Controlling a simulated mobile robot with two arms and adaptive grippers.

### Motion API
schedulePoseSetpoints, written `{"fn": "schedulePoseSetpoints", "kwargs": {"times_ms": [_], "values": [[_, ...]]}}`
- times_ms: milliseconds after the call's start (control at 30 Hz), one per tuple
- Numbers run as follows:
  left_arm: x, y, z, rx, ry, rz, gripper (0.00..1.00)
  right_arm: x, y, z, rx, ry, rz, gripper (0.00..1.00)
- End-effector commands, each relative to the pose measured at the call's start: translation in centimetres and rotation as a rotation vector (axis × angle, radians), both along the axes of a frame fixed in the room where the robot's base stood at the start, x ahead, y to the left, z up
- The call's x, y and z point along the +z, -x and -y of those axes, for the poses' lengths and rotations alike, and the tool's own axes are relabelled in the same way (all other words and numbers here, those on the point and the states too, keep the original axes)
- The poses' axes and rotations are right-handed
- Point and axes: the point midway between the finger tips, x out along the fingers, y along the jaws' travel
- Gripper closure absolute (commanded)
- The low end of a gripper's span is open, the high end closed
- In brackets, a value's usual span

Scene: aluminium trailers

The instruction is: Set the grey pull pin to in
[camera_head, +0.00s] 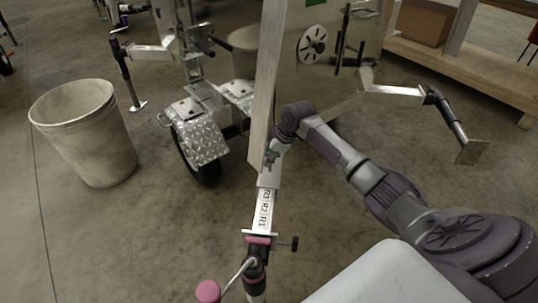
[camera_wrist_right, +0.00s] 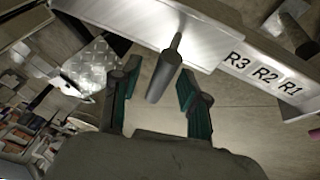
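The grey pull pin (camera_wrist_right: 165,72) shows in the right wrist view as a grey cylinder with a thinner stem. It sticks out from the side of a metal beam (camera_wrist_right: 217,55) labelled R3, R2 and R1. My right gripper (camera_wrist_right: 158,100) is open, with its teal-padded fingers on either side of the pin's handle and visible gaps to it. In the head view, my right gripper (camera_head: 270,157) is at the labelled beam (camera_head: 264,205), beside the upright panel, and the pin cannot be made out there. My left gripper is not in view.
A tall metal panel (camera_head: 263,85) stands right behind the beam. A jack with a pink knob (camera_head: 208,291) and collar is at the beam's near end. A trailer wheel under a tread-plate fender (camera_head: 200,140) and a bin (camera_head: 88,135) are left. Open floor lies between.

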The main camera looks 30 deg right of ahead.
Motion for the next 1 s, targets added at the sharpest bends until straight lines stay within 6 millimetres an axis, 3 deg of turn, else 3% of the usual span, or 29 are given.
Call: {"fn": "schedulePoseSetpoints", "kwargs": {"times_ms": [33,267,600,867,1000], "values": [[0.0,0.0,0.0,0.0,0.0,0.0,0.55,0.0,0.0,0.0,0.0,0.0,0.0,0.62],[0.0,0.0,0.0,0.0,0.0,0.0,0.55,0.0,0.0,0.0,0.0,0.0,0.0,1.0],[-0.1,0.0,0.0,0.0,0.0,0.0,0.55,-0.1,0.0,0.1,-0.001,0.001,0.0,1.0],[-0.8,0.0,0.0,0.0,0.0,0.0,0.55,-3.6,0.0,0.1,-0.001,0.002,-0.001,1.0],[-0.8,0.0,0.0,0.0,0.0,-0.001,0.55,-3.9,0.0,0.1,0.001,0.004,0.002,1.0]]}}
